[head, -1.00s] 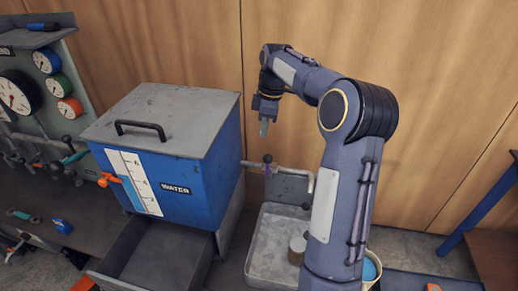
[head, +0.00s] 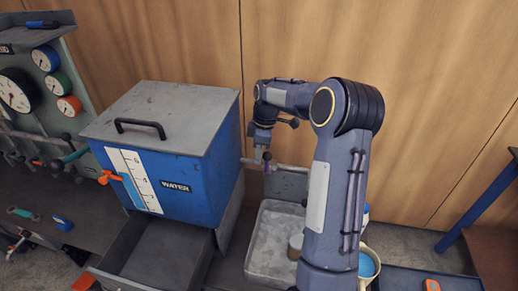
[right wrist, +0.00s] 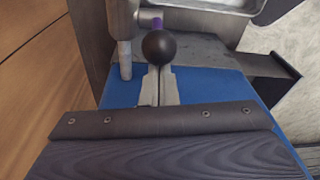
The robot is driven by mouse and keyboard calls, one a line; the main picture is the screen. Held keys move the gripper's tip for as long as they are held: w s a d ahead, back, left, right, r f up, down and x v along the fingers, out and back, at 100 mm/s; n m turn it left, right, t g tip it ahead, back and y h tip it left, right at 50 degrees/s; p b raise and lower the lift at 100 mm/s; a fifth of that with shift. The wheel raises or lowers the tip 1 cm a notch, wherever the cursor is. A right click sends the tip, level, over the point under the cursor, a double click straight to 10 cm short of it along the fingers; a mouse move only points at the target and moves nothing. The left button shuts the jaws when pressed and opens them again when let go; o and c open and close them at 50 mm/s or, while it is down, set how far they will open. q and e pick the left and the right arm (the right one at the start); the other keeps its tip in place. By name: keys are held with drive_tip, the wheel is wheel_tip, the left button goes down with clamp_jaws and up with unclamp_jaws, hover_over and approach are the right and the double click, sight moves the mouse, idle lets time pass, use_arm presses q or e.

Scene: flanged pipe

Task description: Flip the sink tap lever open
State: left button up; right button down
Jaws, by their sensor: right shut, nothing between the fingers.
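The tap lever (head: 267,163) has a purple stem and a dark round knob. It stands on the pipe to the right of the blue water tank, above the pale sink basin (head: 262,262). My right gripper (head: 258,154) is shut and empty, pointing down just beside the knob. In the right wrist view the dark knob (right wrist: 158,45) sits right at the tips of my shut right gripper (right wrist: 158,72), with the purple stem beyond it. I cannot tell whether they touch. My right arm hides the tap's spout in the head view. My left gripper is not in view.
The blue water tank (head: 170,180) with a grey lid stands close left of the gripper. A wooden wall (head: 350,40) is behind. A small jar (head: 296,243) stands in the basin. A bucket with blue contents (head: 369,266) is right of my arm. A gauge panel (head: 80,125) is far left.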

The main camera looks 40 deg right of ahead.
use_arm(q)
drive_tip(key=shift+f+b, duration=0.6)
use_arm(e)
drive_tip(key=shift+s+d+t+y, duration=0.2)
drive_tip(key=shift+s+t+y, duration=0.1)
